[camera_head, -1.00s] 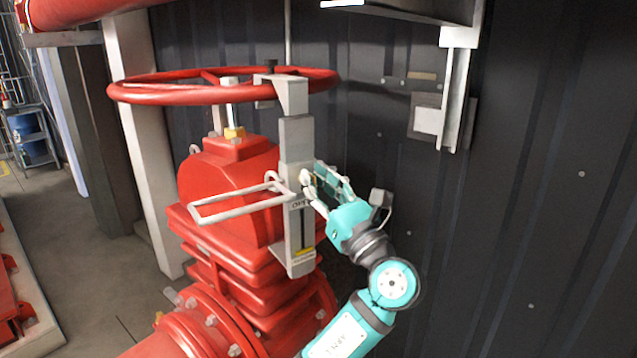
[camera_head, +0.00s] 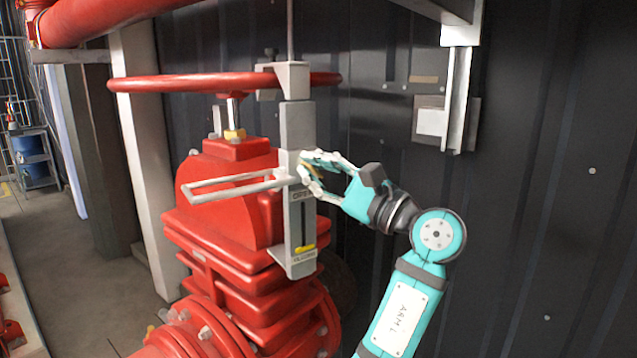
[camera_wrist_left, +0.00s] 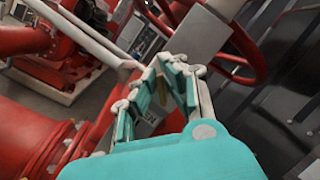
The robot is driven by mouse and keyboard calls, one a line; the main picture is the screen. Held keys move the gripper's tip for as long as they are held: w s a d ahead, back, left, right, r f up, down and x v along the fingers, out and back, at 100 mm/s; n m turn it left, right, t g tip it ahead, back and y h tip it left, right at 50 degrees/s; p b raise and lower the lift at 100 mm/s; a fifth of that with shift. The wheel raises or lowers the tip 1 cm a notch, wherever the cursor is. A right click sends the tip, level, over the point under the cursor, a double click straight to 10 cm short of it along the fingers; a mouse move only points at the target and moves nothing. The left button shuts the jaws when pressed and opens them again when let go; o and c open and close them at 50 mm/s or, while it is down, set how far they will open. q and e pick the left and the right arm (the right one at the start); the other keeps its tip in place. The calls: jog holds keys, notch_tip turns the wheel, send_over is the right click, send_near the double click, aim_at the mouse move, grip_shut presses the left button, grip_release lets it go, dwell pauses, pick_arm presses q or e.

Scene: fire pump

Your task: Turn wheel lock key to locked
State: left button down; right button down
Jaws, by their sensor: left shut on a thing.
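The grey wheel lock (camera_head: 297,130) is an upright metal body with a hooked top at the rim of the red handwheel (camera_head: 190,82). Its lower plate has a slot, with "OPEN" lettering at the top and a yellow marker (camera_head: 304,249) near the bottom. My left gripper (camera_head: 306,167) is at the right side of the lock, shut on a small brass-coloured piece, seemingly the key (camera_head: 314,172). Fingers hide most of it. In the left wrist view the brass piece (camera_wrist_left: 160,96) shows between the finger pads. My right gripper is not in view.
A pale bar handle (camera_head: 225,190) sticks out left from the lock. The red valve body (camera_head: 225,235) stands below it. A dark ribbed wall (camera_head: 540,180) is close behind, with a metal bracket (camera_head: 457,100) at upper right.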

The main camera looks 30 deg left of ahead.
pick_arm(q)
jog(key=shift+a+n+g+h+b, duration=0.1)
jog(key=shift+n+g+h+b, duration=0.5)
jog(key=shift+n, duration=1.3)
jog(key=shift+s+n, duration=0.1)
jog(key=shift+n, duration=0.5)
jog(key=c, duration=1.8)
grip_release()
jog(key=o, duration=0.3)
jog(key=shift+a+f, duration=0.1)
jog(key=shift+a, duration=0.15)
